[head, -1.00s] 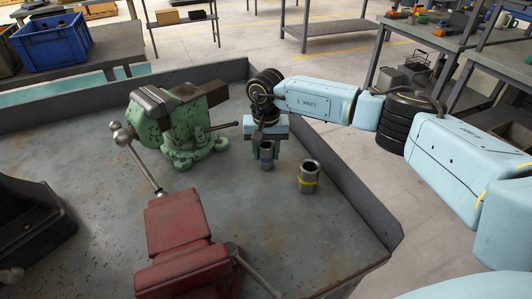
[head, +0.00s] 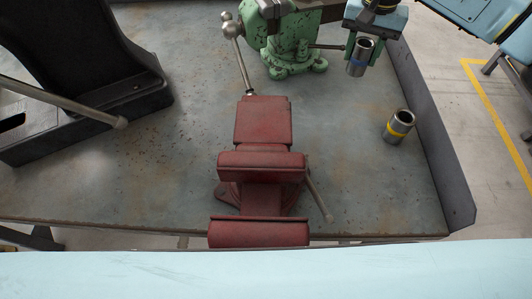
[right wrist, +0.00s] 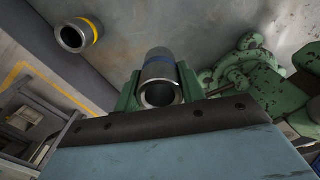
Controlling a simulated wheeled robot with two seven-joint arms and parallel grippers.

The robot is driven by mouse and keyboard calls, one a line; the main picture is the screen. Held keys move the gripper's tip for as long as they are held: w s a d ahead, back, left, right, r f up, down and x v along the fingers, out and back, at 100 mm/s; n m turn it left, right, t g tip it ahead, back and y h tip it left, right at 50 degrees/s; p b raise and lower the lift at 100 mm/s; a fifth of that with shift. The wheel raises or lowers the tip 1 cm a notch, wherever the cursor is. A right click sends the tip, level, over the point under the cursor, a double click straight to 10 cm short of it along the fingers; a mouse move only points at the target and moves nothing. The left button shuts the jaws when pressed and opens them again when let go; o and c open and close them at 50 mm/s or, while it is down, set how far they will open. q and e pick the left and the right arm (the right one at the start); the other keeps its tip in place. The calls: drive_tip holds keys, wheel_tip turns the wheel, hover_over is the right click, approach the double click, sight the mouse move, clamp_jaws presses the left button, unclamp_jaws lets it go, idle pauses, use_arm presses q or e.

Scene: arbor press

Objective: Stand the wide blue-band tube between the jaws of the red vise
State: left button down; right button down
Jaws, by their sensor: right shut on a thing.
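The blue-band tube (head: 359,57) is a grey metal tube with a blue band, at the upper right in the head view. My right gripper (head: 362,50) is shut on it, with green fingers on both sides. In the right wrist view the tube (right wrist: 160,75) sits upright between the fingers, its open end toward the camera. The red vise (head: 262,160) stands at the table's front middle in the head view, with a gap between its jaws. The tube is well behind and right of the vise. My left gripper is not in view.
A yellow-band tube (head: 398,126) stands on the table (head: 360,190) at the right; it also shows in the right wrist view (right wrist: 77,36). A black press frame (head: 80,70) with a grey lever is at the left.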

drive_tip(key=s+a+r+n+p, duration=0.1)
drive_tip(key=s+a+r, duration=0.1)
drive_tip(key=s+a, duration=0.2)
drive_tip(key=s+a+r+n+p, duration=0.1)
drive_tip(key=s+a+r, duration=0.2)
drive_tip(key=a, duration=0.4)
drive_tip(key=s+a+r+n+p, duration=0.1)
drive_tip(key=s+a+r+p, duration=0.1)
drive_tip(key=s+a, duration=0.3)
drive_tip(key=shift+s+a+r+n, duration=0.4)
drive_tip(key=shift+a+r, duration=0.15)
drive_tip(key=shift+a, duration=0.15)
drive_tip(key=s+a+r+n+p, duration=0.2)
drive_tip(key=s+r, duration=0.1)
drive_tip(key=s, duration=0.7)
drive_tip(key=s+a+r+n+p, duration=0.2)
drive_tip(key=s+a+r+p, duration=0.1)
drive_tip(key=s, duration=0.7)
wheel_tip(320, 180, down, 10)
drive_tip(key=shift+w+d+r+p, duration=0.1)
drive_tip(key=shift+r+p, duration=0.15)
drive_tip(key=shift+p, duration=0.1)
